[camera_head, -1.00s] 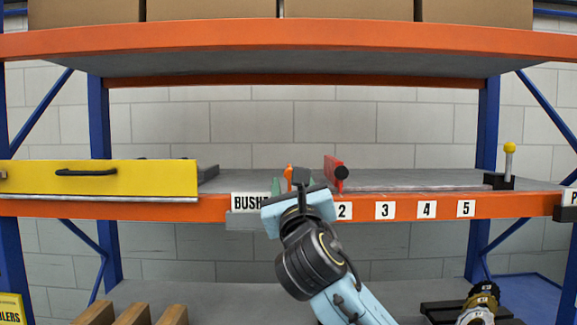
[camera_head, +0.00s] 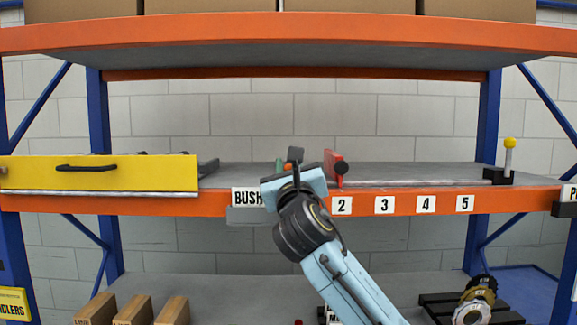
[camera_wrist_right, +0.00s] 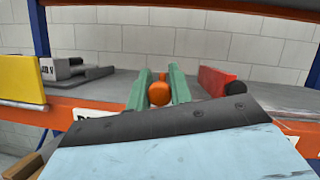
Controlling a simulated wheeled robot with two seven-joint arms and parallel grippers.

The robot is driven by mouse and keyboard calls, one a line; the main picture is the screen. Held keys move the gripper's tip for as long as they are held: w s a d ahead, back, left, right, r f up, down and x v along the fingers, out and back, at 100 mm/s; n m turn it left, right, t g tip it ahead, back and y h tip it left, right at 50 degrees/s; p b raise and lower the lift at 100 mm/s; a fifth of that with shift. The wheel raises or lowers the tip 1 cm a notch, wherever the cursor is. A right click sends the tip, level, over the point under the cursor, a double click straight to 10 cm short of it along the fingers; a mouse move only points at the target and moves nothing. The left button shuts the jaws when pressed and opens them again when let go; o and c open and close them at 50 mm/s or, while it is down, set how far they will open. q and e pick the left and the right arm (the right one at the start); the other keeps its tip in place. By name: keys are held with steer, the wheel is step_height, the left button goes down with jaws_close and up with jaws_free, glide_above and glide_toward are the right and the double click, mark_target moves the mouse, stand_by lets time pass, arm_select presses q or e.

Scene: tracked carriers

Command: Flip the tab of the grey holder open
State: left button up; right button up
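My right gripper (camera_head: 292,163) reaches over the front edge of the middle shelf, behind the "BUSH" label. In the right wrist view its two green fingers (camera_wrist_right: 158,85) stand apart, with a small orange piece (camera_wrist_right: 159,94) showing between them. I cannot tell whether they touch it. The orange piece is mostly hidden behind my gripper in the head view. A grey fixture (camera_wrist_right: 62,68) with a dark grey slab lies on the shelf to the left; in the head view the slab (camera_head: 208,167) shows beside the yellow panel. I cannot clearly make out the grey holder's tab. My left gripper is not in view.
A red block (camera_head: 332,165) with a black knob stands just right of my gripper. A yellow panel with a black handle (camera_head: 100,173) fills the shelf's left front. A yellow-knobbed lever (camera_head: 509,145) stands far right. The shelf between is clear. The upper shelf (camera_head: 290,35) overhangs.

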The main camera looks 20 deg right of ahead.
jaws_close()
steer(key=shift+s+d+m+h, duration=0.15)
steer(key=shift+m+h, duration=0.3)
steer(key=shift+m, duration=0.45)
steer(key=shift+w+d+m+h, duration=0.1)
steer(key=shift+d+m+h, duration=0.25)
steer(key=shift+m, duration=0.55)
steer(key=shift+a, duration=0.1)
steer(key=o, duration=0.7)
jaws_free()
steer(key=shift+o, duration=0.2)
steer(key=shift+s, duration=0.1)
steer(key=b+v, duration=0.2)
steer(key=v, duration=1.1)
steer(key=shift+s, duration=0.15)
steer(key=shift+a, duration=0.15)
